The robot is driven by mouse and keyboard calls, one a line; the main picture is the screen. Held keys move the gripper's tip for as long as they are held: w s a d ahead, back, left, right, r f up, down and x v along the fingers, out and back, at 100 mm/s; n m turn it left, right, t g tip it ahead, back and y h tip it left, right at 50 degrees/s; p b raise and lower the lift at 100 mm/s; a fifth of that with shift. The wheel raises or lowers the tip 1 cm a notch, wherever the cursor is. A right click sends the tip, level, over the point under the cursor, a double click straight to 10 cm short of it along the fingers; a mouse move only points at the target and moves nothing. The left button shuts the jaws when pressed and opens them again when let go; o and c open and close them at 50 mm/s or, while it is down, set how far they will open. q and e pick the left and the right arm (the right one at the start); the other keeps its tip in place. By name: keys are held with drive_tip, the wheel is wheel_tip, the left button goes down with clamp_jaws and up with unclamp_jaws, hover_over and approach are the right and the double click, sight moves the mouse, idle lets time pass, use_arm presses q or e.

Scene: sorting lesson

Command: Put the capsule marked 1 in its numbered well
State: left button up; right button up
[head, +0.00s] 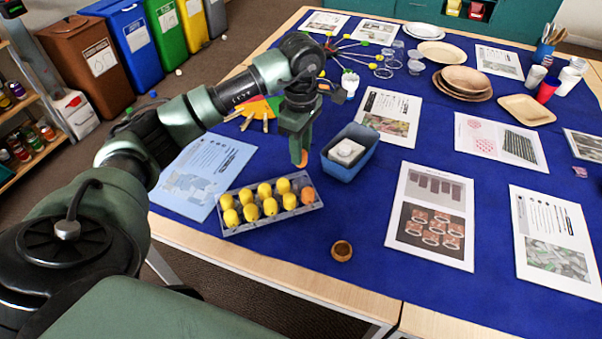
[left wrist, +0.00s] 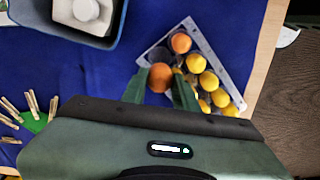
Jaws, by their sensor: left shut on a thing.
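My left gripper (head: 300,157) is shut on an orange capsule (left wrist: 160,77), held above the blue cloth just behind the right end of the grey tray of wells (head: 270,224). The capsule shows between the fingertips in the left wrist view; I cannot read a number on it. The tray, also in the left wrist view (left wrist: 212,47), holds two rows of mostly yellow capsules (head: 270,207) and an orange capsule (head: 308,195) at its right end. A dark, empty-looking well (left wrist: 157,56) lies beside that orange one. Well numbers are not readable. My right gripper is not in view.
A blue bin (head: 346,172) with a white object (head: 346,151) stands close right of the gripper. A small brown cup (head: 342,251) is near the front edge. Printed sheets (head: 431,215) lie to the right, with bare cloth between.

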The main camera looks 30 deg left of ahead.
use_arm(q)
wheel_tip(320, 180, down, 9)
drive_tip(key=shift+r, duration=0.2)
idle(0.3)
drive_tip(key=shift+f, duration=0.2)
drive_tip(key=o, duration=0.4)
drive_tip(key=shift+r, duration=0.2)
wheel_tip(320, 180, up, 12)
drive_tip(key=shift+r+b, duration=0.1)
drive_tip(key=shift+b, duration=0.25)
